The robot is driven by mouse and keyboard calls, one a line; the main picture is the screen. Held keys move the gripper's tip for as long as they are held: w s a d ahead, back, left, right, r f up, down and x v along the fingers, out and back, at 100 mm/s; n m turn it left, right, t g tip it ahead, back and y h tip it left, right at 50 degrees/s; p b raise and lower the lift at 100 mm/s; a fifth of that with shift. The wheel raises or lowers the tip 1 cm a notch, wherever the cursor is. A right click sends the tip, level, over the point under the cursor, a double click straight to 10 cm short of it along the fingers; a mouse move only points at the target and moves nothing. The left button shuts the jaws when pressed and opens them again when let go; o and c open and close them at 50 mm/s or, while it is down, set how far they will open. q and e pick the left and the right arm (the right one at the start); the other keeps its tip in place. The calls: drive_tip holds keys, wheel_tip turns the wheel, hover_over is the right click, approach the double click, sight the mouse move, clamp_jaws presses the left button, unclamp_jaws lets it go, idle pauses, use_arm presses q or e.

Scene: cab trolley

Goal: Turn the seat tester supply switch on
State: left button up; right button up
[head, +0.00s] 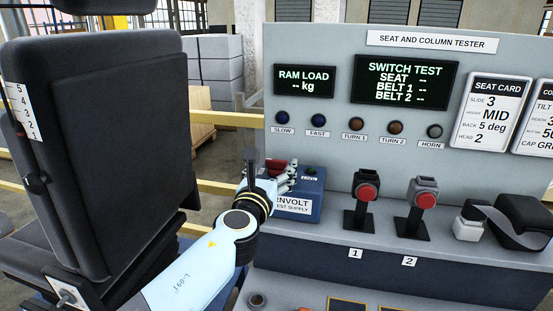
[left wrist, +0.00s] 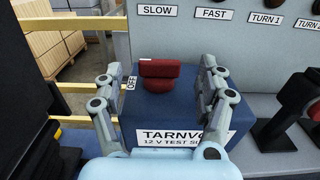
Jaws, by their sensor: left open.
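The red supply switch (left wrist: 160,72) is on top of the blue test supply box (left wrist: 150,110). An OFF label (left wrist: 131,83) is to its left. In the head view the switch (head: 272,164) is partly hidden behind my left gripper (head: 268,171). My left gripper is open, with its fingers apart on either side of the switch in the left wrist view (left wrist: 160,70). I see a gap on each side there; contact is not clear. A green lamp (head: 310,170) is on the box. The tester displays (head: 404,82) show dashes. My right gripper is out of view.
A black seat (head: 100,150) stands close on the left. Two buckle stands with red buttons (head: 368,192) (head: 426,200) and a belt unit (head: 522,220) are on the bench to the right. The panel (head: 300,45) rises behind the box.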

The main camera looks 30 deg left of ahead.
sight(275, 162)
use_arm(q)
drive_tip(key=x, duration=0.4)
drive_tip(key=shift+f, duration=0.1)
drive_tip(key=shift+w+a, duration=0.1)
drive_tip(key=shift+w, duration=0.1)
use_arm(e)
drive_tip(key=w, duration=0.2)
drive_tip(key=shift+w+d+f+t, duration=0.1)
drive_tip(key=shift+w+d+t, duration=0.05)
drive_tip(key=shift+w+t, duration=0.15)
use_arm(q)
drive_tip(key=shift+c, duration=0.7)
drive_tip(key=c, duration=1.1)
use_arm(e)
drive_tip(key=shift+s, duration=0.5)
